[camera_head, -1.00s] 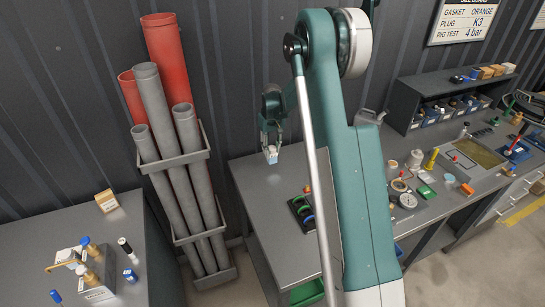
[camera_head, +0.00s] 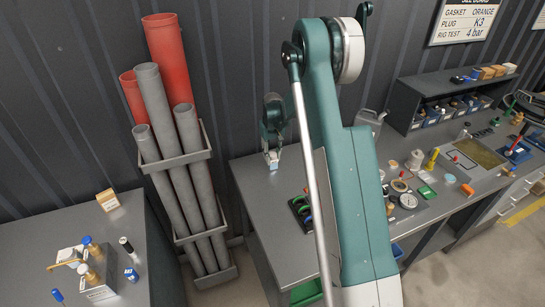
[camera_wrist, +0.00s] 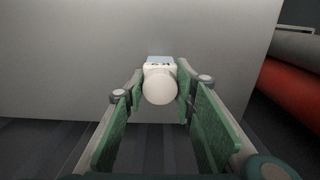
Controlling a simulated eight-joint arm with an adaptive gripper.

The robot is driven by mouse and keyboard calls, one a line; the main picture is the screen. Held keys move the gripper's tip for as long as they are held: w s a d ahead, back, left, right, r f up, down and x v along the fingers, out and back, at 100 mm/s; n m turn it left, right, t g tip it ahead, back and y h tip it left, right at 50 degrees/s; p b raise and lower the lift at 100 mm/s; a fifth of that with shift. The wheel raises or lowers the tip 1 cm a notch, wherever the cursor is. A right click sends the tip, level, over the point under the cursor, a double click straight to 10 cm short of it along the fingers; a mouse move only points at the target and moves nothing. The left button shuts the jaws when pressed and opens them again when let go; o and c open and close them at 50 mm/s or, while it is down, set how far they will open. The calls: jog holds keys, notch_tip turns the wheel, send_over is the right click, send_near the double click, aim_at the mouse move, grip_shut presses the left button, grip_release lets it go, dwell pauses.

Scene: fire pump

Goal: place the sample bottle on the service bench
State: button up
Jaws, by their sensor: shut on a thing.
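The sample bottle (camera_head: 273,162) is small and white with a pale blue label. It is at the far left end of the grey service bench (camera_head: 262,195) in the head view. My gripper (camera_head: 272,153) points down and is shut on it. In the wrist view, the bottle's round white cap (camera_wrist: 160,86) faces the camera, between the green-padded fingers of my gripper (camera_wrist: 160,92). The bottle looks upright, over or on the bench top. I cannot tell whether its base touches the surface.
A rack of grey and red pipes (camera_head: 185,165) stands left of the bench. A tray with coloured rings (camera_head: 302,210) lies to the right of the bottle. My arm hides part of the bench. The bench's left end looks otherwise bare.

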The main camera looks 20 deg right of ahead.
jog(key=shift+f, duration=0.1)
jog(key=o, duration=0.9)
notch_tip(320, 180, up, 12)
jog(key=shift+r+b, duration=0.15)
jog(key=shift+b, duration=0.3)
dwell(0.5)
